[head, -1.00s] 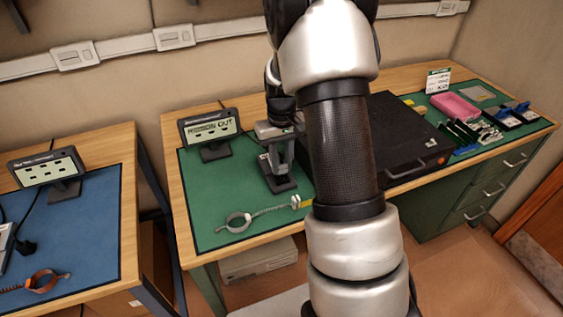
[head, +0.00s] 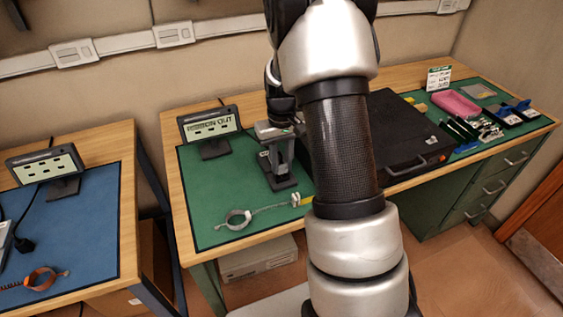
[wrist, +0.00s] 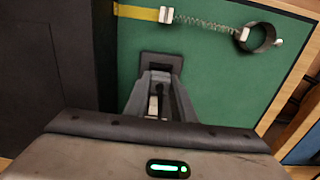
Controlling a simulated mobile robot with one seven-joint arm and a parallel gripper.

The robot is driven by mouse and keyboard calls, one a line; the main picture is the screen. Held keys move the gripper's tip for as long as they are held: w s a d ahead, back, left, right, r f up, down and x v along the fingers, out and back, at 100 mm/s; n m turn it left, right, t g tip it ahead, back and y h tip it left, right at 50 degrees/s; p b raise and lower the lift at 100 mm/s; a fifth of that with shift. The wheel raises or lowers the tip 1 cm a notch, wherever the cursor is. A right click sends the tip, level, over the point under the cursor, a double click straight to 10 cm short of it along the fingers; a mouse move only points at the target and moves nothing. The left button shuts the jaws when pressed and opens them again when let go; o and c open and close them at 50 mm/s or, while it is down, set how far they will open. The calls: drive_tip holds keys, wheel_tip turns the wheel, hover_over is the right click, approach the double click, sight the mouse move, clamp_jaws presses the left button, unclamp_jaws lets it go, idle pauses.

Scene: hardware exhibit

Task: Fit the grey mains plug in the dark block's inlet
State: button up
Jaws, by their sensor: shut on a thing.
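My gripper (head: 280,172) points down over the green mat, just above or at the dark block (wrist: 162,60). In the wrist view, the fingers (wrist: 158,88) reach to the block and are shut on a small grey piece (wrist: 154,104), which I take to be the grey mains plug. It is mostly hidden between the fingers. The dark block lies flat on the mat and also shows under the fingers in the head view (head: 283,184). Its inlet is covered, so I cannot tell whether the plug is in it or only above it.
A large black case (head: 400,135) stands close to the right of my gripper. A wrist strap with a coiled cord (head: 238,218) lies at the mat's front left. A display on a stand (head: 210,127) is at the back left. The mat's left part is mostly clear.

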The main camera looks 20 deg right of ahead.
drive_tip(key=shift+f+b, duration=0.55)
drive_tip(key=shift+f, duration=0.3)
idle(0.5)
drive_tip(key=o, duration=0.9)
drive_tip(key=shift+s, duration=0.1)
drive_tip(key=shift+a, duration=0.1)
drive_tip(key=shift+a+f, duration=0.15)
drive_tip(key=shift+s, duration=0.1)
drive_tip(key=shift+c, duration=0.4)
drive_tip(key=shift+o, duration=0.6)
drive_tip(key=shift+r, duration=0.25)
drive_tip(key=shift+r+p, duration=0.4)
drive_tip(key=shift+w+d+r, duration=0.15)
drive_tip(key=shift+w+d, duration=0.05)
drive_tip(key=shift+d, duration=0.05)
